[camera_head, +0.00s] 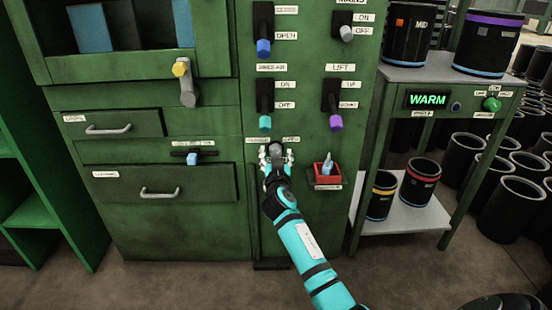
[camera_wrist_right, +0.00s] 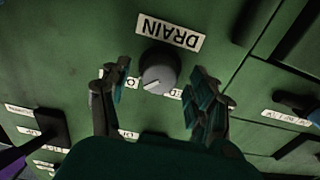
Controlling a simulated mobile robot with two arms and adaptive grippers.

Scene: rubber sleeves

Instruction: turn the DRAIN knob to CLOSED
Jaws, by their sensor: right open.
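The DRAIN knob (camera_wrist_right: 160,70) is a round grey knob on the green cabinet front. Its label (camera_wrist_right: 170,33) appears upside down in the right wrist view. In the head view my right gripper (camera_head: 276,157) is at the cabinet front and largely covers the knob. My left gripper is not in view.
Levers with blue (camera_head: 263,47), teal (camera_head: 265,122) and purple (camera_head: 336,122) tips are above the gripper. A red holder (camera_head: 327,174) is just to its right. A green bench (camera_head: 466,120) with dark sleeves stands further right. Drawers (camera_head: 165,183) are on the left.

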